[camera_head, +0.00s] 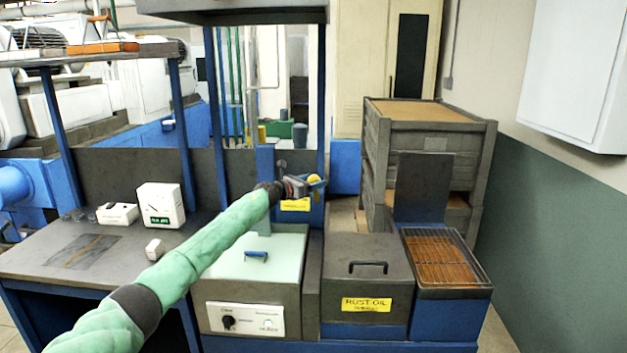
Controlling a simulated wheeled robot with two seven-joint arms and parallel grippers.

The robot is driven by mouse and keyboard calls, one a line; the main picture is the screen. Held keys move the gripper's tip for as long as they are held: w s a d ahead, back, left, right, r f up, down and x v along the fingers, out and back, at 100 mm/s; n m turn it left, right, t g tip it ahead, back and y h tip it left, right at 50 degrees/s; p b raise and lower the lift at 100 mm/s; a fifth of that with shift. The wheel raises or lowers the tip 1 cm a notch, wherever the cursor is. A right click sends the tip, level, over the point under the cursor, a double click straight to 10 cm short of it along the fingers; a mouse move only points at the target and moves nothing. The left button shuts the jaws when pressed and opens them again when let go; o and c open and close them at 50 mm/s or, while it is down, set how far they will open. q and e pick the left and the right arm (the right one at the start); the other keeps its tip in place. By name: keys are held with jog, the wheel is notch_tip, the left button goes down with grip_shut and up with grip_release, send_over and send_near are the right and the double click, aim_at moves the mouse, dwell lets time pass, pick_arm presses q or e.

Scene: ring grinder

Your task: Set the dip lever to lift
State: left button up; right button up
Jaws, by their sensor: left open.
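My left arm reaches in from the lower left in a green sleeve. Its gripper (303,187) is open at the front of a blue upright post with a yellow label (295,205). A yellow knob (315,179), which looks like the end of the dip lever, is right at the gripper's fingertips. The gripper hides most of the lever, so I cannot tell its exact position or whether the fingers touch it. My right gripper is out of view.
Below the post stands a pale-topped tank (255,262) with a dial panel. Right of it are a lidded rust oil tank (368,270) and a wire rack tray (438,262). A workbench (100,262) is at left. Stacked grey crates (425,145) stand behind.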

pick_arm(q)
jog(key=shift+w+d, duration=0.2)
jog(key=c, duration=1.3)
jog(key=shift+f, duration=0.1)
jog(key=shift+f, duration=0.1)
